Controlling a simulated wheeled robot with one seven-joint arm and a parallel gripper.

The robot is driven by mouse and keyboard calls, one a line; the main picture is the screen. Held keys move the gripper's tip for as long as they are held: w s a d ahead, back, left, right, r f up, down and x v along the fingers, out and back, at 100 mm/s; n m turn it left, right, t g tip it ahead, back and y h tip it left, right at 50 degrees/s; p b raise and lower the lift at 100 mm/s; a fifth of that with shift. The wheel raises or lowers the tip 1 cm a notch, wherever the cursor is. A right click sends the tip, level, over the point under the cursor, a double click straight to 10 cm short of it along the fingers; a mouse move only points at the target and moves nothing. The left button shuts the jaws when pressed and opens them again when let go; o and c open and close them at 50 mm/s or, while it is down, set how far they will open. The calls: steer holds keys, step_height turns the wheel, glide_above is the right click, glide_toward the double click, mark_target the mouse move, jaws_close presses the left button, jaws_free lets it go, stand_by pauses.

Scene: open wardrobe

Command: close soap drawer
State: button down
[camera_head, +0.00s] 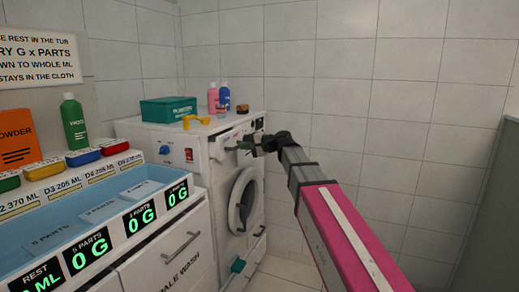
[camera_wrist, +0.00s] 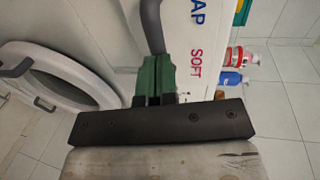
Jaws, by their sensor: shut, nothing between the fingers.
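The white washing machine (camera_head: 185,150) stands against the tiled back wall. Its soap drawer (camera_head: 223,147) is at the upper left of the machine's front, partly hidden by my gripper in the head view. In the wrist view the drawer's white face (camera_wrist: 196,45) carries lettering ending in "AP" and "SOFT", and a grey bar handle (camera_wrist: 152,25) runs beside it. My gripper (camera_head: 246,146) is at the drawer front. Its green fingers (camera_wrist: 155,62) are shut and empty, at the near end of the handle. I cannot tell whether they touch, or how far out the drawer stands.
The round washer door (camera_head: 243,200) is below the drawer. On the machine's top are a green box (camera_head: 168,109), a yellow scoop (camera_head: 195,122) and pink (camera_head: 212,98) and blue (camera_head: 224,97) bottles. A counter with a blue tray (camera_head: 60,222) stands at left. Floor shows at right.

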mark_target(231, 144)
steer(key=shift+r+x, duration=0.2)
steer(key=shift+x, duration=0.7)
steer(key=shift+r+x, duration=0.15)
steer(key=shift+x, duration=0.8)
steer(key=shift+a+r, duration=0.15)
steer(key=shift+s+d, duration=0.15)
steer(key=shift+d, duration=0.1)
steer(key=v, duration=1.4)
steer(key=s+d+f+h, duration=0.1)
steer(key=d+f+h, duration=0.15)
steer(key=f, duration=0.55)
steer(key=s+d+f+h, duration=0.1)
steer(key=d+f+h, duration=0.15)
steer(key=f, duration=0.55)
steer(key=s+d+f+n+g+h, duration=0.1)
steer(key=s+d+f, duration=0.4)
steer(key=f, duration=0.5)
steer(key=s+d+f+n+g+h, duration=0.1)
steer(key=s+d+f+h, duration=0.4)
steer(key=f, duration=0.5)
steer(key=s+d+f+n+g+h, duration=0.2)
steer(key=s+d+f+g+h, duration=0.1)
steer(key=s+d+f, duration=0.4)
step_height(231, 144, down, 3)
steer(key=shift+d+f+g+h, duration=0.2)
steer(key=shift+d+g+h, duration=0.1)
steer(key=shift+d, duration=0.7)
steer(key=shift+s, duration=0.15)
